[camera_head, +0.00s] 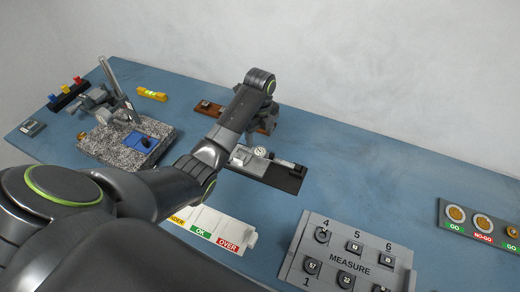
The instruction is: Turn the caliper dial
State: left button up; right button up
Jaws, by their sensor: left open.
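The caliper dial (260,152) is a small round white face on a silver caliper (241,156). The caliper lies on a dark rectangular base (284,178) in the middle of the table. My left arm reaches in from the lower left and bends down behind the dial. My left gripper (257,134) is just beyond the dial in the picture, small and partly hidden by my own arm. It is open, and I see nothing held in it. Whether it touches the caliper I cannot tell. My right gripper is not in view.
A granite stand (112,143) with a post is at left. A wooden block (208,107) lies behind my arm. A sorting tray (226,229) and a grey MEASURE board (345,262) are in front. A GO/NO-GO board (482,225) is at right. The table's right middle is clear.

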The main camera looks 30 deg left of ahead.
aim_at(260, 151)
pick_arm(q)
notch_tip(260, 151, down, 6)
dwell(0.4)
jog(key=c, duration=1)
